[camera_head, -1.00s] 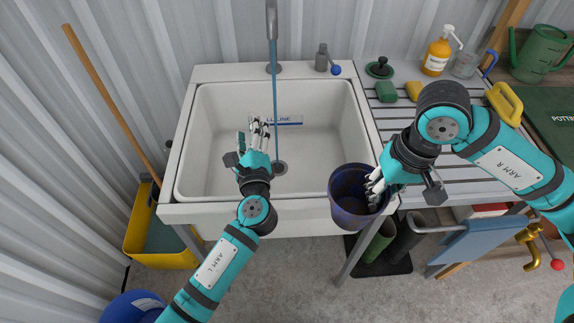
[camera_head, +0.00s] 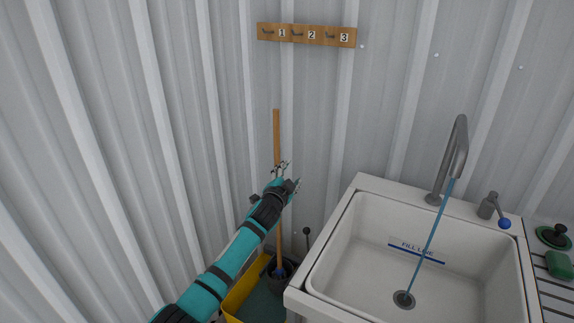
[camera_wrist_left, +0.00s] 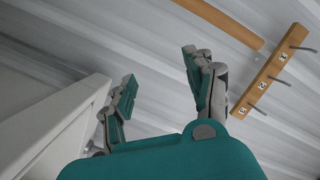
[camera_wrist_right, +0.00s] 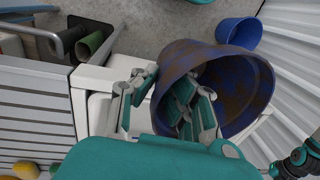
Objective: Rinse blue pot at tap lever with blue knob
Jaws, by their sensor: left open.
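The tap lever (camera_head: 488,206) with its blue knob (camera_head: 505,223) stands at the sink's back rim. A blue stream (camera_head: 433,234) runs from the spout (camera_head: 460,158) to the drain. My right gripper (camera_wrist_right: 160,90) is shut on the wall of the blue pot (camera_wrist_right: 247,80), one finger inside and one outside. Brown dirt stains the pot's inside. The pot and right gripper are outside the head view. My left gripper (camera_head: 283,172) is open and empty, left of the sink; it also shows in the left wrist view (camera_wrist_left: 158,66).
A wooden handle (camera_head: 277,135) stands behind my left gripper, its foot in a yellow bin (camera_head: 232,302). A numbered hook board (camera_head: 350,37) is on the wall. The sink basin (camera_head: 350,275) is clear inside. A blue bucket (camera_wrist_right: 240,32) shows beyond the pot.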

